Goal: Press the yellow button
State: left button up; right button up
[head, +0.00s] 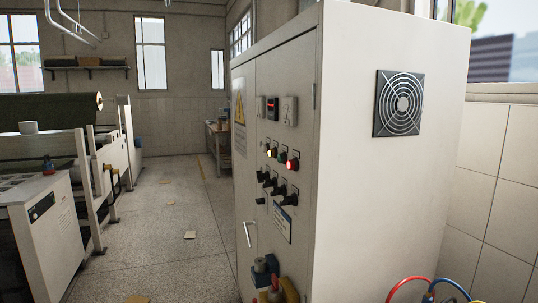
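A tall off-white control cabinet (385,200) stands in the middle and right of the head view. Its narrow front face carries a row of small round buttons. A pale yellow, lit button (270,153) is toward the left end of this row. To its right are a dark greenish button (282,157) and a red lit button (292,164). The front is seen at a steep angle, so the buttons look small and close together. Nothing covers the yellow button.
Black rotary switches (279,190) sit below the buttons, and a door handle (248,234) is lower left. Blue, red and yellow fittings (264,266) are at the cabinet's bottom front. An open floor aisle (180,215) separates the cabinet from the machinery (50,240).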

pick_arm(q)
grip_shut()
jog(key=shift+s, duration=0.1)
dwell(0.8)
